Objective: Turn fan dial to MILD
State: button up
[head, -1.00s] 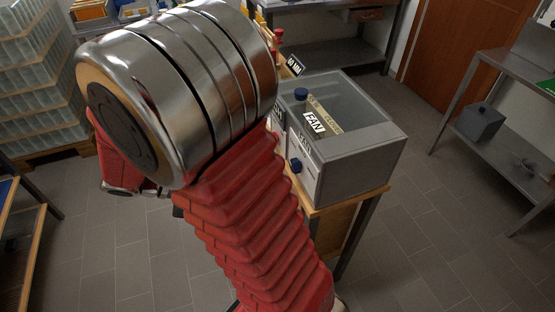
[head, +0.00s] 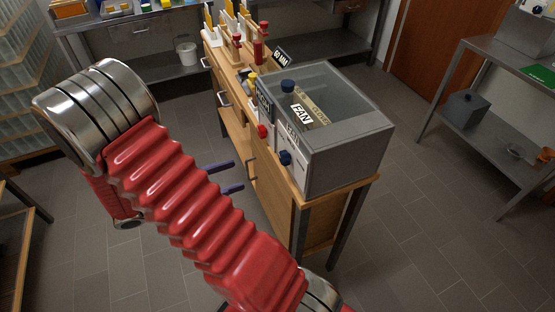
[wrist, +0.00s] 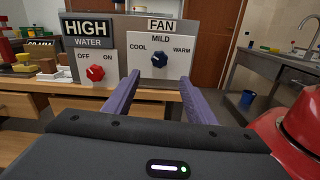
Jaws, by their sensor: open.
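The fan dial (wrist: 159,60) is a blue knob on a white panel (wrist: 160,70) headed FAN, with COOL at left, MILD at top and WARM at right. Which mark it points at is too small to tell. In the head view the blue dial (head: 285,157) is on the front of a grey glass-topped box (head: 345,150). My gripper (wrist: 159,76) has two purple fingers, open and empty, with the dial between them in the picture and ahead of the tips. In the head view the fingers (head: 238,176) are apart from the box, to its left and lower.
Left of the fan panel is a HIGH WATER panel with a red OFF/ON knob (wrist: 95,73). The box is on a wooden bench (head: 325,205) with drawer handles facing my gripper. Grey floor (head: 400,250) is clear.

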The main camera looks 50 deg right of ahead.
aim_at(281, 160)
jog(key=shift+d, duration=0.1)
jog(key=x, duration=1.3)
jog(key=shift+s+d, duration=0.15)
jog(key=shift+d, duration=0.1)
jog(key=shift+c, duration=0.2)
